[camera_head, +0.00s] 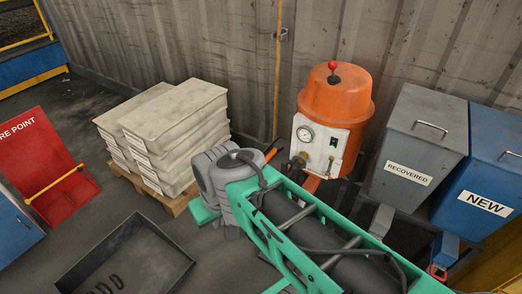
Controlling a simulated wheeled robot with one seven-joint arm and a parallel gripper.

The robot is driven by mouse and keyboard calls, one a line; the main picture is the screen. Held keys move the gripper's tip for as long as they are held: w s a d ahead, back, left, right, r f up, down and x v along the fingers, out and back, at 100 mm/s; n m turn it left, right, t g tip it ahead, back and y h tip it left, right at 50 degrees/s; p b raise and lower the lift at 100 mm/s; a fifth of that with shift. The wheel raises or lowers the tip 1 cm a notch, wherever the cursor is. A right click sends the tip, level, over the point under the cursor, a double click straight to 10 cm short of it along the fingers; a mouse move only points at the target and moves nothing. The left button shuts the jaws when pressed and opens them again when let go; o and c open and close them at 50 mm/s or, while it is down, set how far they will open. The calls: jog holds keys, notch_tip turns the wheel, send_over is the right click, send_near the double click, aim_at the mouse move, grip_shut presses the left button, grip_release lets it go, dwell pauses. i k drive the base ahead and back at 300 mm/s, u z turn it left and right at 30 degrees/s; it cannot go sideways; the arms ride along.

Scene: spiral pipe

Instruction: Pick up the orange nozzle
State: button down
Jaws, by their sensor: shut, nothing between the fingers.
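A small orange piece with a dark end (271,153) shows just behind the grey joint of my arm, in front of the orange tank. It may be the nozzle, but most of it is hidden and I cannot tell for sure. My green and grey arm reaches in from the lower right and ends in a bulky grey joint near the middle. My gripper's fingers do not show; the arm blocks the view past the joint. I cannot see any contact with the orange piece.
An orange tank (336,98) with a gauge panel stands by the wall. The grey RECOVERED bin (418,145) and blue NEW bin (488,175) are right of it. A dark tray (127,218) lies on the floor.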

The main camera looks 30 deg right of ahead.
aim_at(277, 148)
jog(key=u, duration=0.5)
jog(key=i, duration=1.2)
jog(key=z, duration=0.05)
